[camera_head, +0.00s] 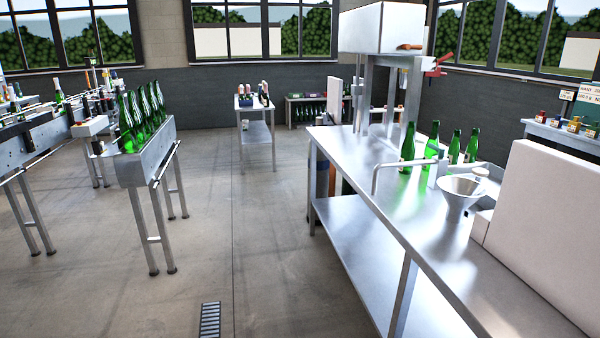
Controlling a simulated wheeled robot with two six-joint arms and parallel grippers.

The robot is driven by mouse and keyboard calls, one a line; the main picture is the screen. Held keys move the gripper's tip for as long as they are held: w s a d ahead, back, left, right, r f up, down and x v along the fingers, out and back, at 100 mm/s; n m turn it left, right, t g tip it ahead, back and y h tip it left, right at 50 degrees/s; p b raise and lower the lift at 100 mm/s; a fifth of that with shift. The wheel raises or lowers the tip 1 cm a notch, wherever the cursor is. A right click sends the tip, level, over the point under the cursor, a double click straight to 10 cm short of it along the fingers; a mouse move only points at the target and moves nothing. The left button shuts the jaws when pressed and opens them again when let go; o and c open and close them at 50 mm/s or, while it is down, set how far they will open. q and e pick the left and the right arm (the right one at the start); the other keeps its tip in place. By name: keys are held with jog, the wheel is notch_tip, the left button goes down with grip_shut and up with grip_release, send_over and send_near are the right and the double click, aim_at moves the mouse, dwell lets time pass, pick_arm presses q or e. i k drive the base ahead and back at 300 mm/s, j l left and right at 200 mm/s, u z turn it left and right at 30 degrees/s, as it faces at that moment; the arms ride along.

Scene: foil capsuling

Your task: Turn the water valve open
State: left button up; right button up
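Neither of my grippers is in view. I cannot make out for sure which part is the water valve. A red handle (436,72) sits on the right side of the tall metal bench machine (372,70), with a slanted orange-red bar above it. A copper-coloured lever (410,47) sticks out from the machine's white box. A bent grey metal pipe (400,164) stands at the near left edge of the steel bench (420,215). No valve handle can be made out on this pipe.
Green bottles (408,147) and a metal funnel (460,194) stand on the bench, beside a large white panel (545,235). At left a conveyor (150,155) carries several green bottles. The floor (225,235) between is clear, apart from a dark grate (210,319).

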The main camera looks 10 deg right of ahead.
aim_at(441, 151)
jog(key=i+z, duration=0.4)
jog(key=i+j+z, duration=0.2)
jog(key=z, duration=0.2)
jog(key=i+j+z, duration=0.8)
jog(key=k+l, duration=0.1)
